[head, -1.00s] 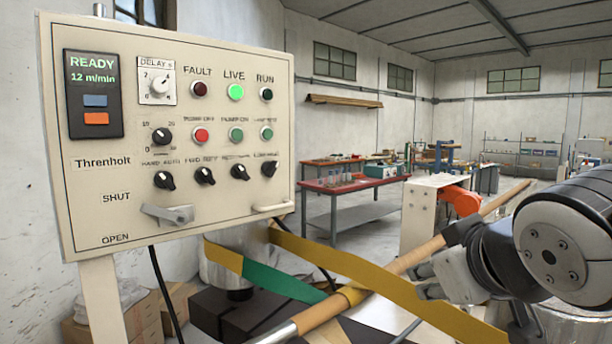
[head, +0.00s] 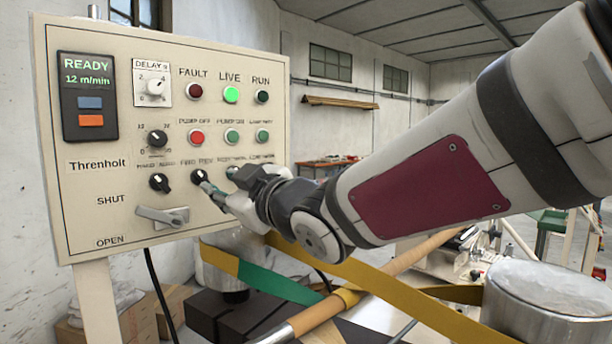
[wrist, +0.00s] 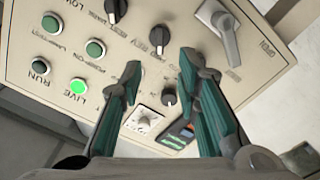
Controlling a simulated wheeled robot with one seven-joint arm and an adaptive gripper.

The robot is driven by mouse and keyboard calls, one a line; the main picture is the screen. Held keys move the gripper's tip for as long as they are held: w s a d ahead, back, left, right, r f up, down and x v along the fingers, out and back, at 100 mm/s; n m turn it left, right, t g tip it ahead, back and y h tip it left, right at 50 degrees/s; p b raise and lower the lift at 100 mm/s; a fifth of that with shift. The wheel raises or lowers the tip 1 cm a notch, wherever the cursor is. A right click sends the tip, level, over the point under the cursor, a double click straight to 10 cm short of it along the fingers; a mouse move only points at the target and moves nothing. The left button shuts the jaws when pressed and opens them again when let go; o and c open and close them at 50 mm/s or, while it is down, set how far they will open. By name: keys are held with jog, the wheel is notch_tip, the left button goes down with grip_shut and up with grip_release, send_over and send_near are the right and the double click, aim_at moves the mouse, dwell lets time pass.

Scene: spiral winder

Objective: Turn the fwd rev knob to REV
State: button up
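The fwd rev knob (head: 198,176) is a small black rotary knob, second from the left in the lower row of the cream control panel (head: 75,215). In the wrist view the panel appears turned over, and the knob (wrist: 158,38) shows just beyond the fingertips, in line with the gap. My gripper (head: 212,191) is in front of the panel, close by the lower right of the knob. The wrist view shows the gripper (wrist: 159,64) open, with nothing between its fingers. I cannot tell whether a finger touches the knob, and its set position is too small to read.
The hand auto knob (head: 160,182) is close on the left. A grey lever (head: 160,215) sticks out below. The other lower-row knobs are near or behind my gripper. Yellow and green strips (head: 270,283) and a pole (head: 320,312) lie below the arm.

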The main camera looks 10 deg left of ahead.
aim_at(203, 177)
jog(key=p+x, duration=0.1)
jog(key=x, duration=0.8)
jog(key=shift+d, duration=0.1)
grip_shut()
